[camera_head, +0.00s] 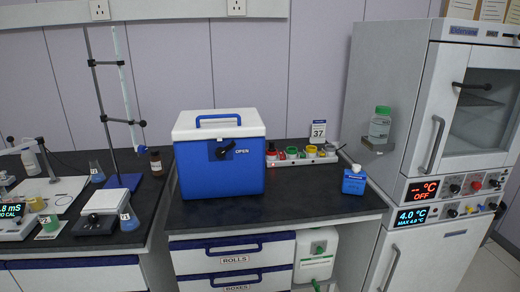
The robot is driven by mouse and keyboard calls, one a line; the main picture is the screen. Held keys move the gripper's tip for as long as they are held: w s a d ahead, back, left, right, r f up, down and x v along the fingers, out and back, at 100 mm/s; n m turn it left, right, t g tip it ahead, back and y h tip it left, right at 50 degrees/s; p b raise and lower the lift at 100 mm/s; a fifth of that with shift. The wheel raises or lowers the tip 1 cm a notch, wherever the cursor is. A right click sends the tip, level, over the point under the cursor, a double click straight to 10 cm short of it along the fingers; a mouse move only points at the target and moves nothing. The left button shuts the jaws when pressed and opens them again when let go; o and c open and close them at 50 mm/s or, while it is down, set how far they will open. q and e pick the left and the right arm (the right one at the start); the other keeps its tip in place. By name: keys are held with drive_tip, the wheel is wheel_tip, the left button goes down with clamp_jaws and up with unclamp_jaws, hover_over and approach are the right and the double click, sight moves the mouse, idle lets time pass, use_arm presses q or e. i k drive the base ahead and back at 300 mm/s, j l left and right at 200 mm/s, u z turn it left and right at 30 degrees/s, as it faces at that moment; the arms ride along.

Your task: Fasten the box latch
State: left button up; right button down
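A blue cool box (208,181) with a white lid (190,125) and a blue carrying handle stands upright on the black bench. The lid sits down on the body. On the front is a dark latch (222,151) with a black lever that looks slanted. The word OPEN shows just right of it. The latch is small here, so its exact engagement is hard to tell. Neither of my grippers is in view, and nothing touches the box.
A rack of colored-lidded jars (290,155) stands right of the box, with a small blue bottle (354,180) farther right. A burette stand (122,181) and brown bottle (156,163) are left. Dark bench top (295,200) is clear right-front. A tall cabinet (408,120) borders the right.

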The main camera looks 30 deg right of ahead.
sight(220, 152)
drive_tip(key=z, duration=0.8)
